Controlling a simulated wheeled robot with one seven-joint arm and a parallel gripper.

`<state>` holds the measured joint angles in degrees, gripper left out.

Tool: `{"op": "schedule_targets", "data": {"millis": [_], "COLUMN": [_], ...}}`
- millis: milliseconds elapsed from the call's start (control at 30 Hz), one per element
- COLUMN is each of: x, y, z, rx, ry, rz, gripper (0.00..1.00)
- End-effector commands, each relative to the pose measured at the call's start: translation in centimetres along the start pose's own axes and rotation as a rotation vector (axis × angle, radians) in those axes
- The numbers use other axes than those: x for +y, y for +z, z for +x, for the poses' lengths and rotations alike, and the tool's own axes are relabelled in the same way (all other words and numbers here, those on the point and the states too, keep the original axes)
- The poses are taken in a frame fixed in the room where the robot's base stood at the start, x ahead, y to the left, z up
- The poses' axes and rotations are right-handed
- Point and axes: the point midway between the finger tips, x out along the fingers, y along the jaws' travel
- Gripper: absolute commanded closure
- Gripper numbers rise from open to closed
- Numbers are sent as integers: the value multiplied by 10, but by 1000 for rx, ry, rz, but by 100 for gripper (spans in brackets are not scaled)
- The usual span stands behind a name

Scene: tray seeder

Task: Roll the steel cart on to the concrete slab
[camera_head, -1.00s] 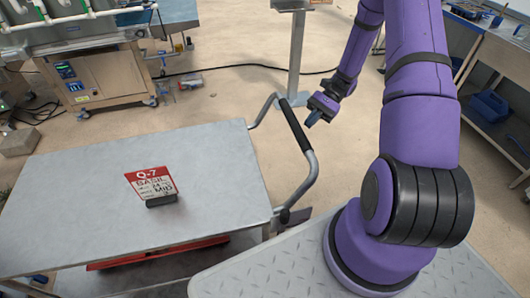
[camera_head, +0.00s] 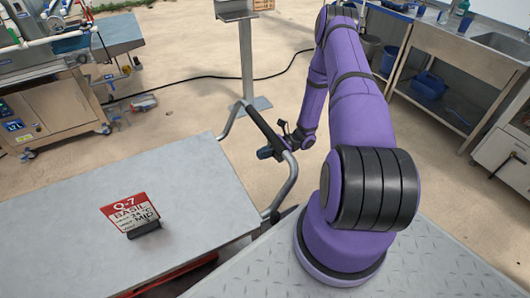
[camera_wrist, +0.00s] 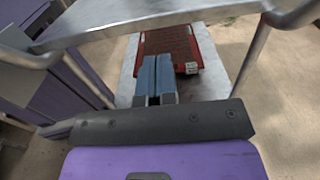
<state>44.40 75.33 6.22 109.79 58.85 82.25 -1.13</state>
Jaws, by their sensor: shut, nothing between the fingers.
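The steel cart (camera_head: 75,225) stands at the left in the head view, with a flat grey top and a tubular push handle (camera_head: 268,125) with a black grip at its right end. My gripper (camera_head: 266,153) is shut and empty, close beside the handle; I cannot tell whether it touches. In the wrist view its blue fingers (camera_wrist: 155,78) lie together and point toward the cart's lower shelf (camera_wrist: 212,50). I cannot make out the concrete slab in these frames.
A red and white basil sign (camera_head: 130,212) stands on the cart top. A red tray (camera_wrist: 168,42) lies on the lower shelf. A grey post (camera_head: 247,60) stands behind the handle, with a black cable (camera_head: 205,78) on the floor. A sink bench (camera_head: 460,55) is at the right.

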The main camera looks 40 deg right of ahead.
Motion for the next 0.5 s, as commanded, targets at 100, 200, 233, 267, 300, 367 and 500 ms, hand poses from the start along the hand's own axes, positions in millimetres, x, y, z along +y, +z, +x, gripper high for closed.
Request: {"op": "schedule_targets", "data": {"millis": [100,200,233,267,300,367,500], "x": [0,0,1,1,1,1,1], "y": [0,0,0,0,0,0,0], "z": [24,42,48,53,60,69,86], "rx": [-2,-2,-2,-2,-1,-1,0], "ry": [3,3,4,5,4,4,3], "rz": [1,1,1,1,1,0,0], "gripper": [100,100,100,100,100,100,100]}}
